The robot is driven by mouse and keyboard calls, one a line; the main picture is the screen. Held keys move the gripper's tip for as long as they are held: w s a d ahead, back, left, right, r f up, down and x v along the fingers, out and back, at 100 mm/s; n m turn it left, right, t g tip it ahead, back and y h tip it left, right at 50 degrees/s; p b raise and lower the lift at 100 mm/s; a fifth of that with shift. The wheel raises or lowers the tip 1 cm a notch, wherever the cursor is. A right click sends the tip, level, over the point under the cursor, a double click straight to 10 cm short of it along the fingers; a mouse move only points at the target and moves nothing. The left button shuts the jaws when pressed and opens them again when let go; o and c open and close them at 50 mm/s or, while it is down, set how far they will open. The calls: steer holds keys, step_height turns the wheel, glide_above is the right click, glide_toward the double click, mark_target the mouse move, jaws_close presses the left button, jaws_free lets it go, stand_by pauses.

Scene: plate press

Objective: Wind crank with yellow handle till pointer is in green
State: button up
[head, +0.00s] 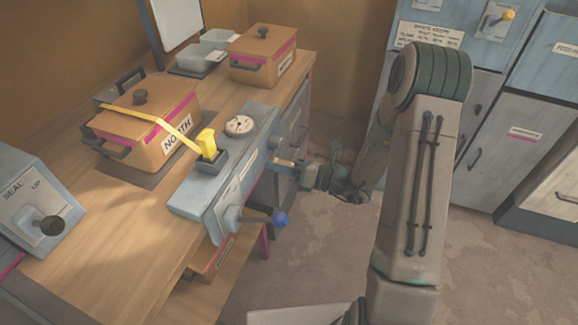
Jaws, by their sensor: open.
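A grey-blue press unit (205,190) stands along the bench's right edge. A round dial (240,125) is on its top; its pointer and any green zone are too small to read. My gripper (297,167) is open at the unit's right side, by a small tan-yellow piece (284,162). This may be the crank's yellow handle; I cannot tell whether the fingers are around it or only beside it. The crank arm is not clearly visible. A bright yellow upright piece (206,142) stands on the unit's top. A lever with a blue ball (280,219) sticks out of its near end.
A tan NORTH box (140,115) with a yellow strap stands left of the unit. A second tan box (263,55) and grey trays (200,58) are behind. A SEAL lever box (38,205) is at left. Blue-grey cabinets (515,135) stand right, beyond open floor.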

steer(key=v, duration=1.3)
steer(key=shift+d, duration=0.4)
steer(key=shift+s, duration=0.1)
steer(key=s+a+r+n+g+h+p, duration=0.65)
steer(key=s+r+n+g, duration=0.45)
steer(key=n, duration=0.6)
steer(key=s+d+r+n+t+h+p, duration=0.1)
steer(key=d+r+n+t+h, duration=0.2)
steer(key=r+n+h, duration=0.2)
steer(key=s+d+r+n+t+h+p, duration=0.2)
steer(key=d+r+n+t+h, duration=0.1)
steer(key=r+n, duration=0.4)
steer(key=shift+s+n+h, duration=0.35)
steer(key=shift+n+h, duration=0.35)
steer(key=shift+h, duration=0.15)
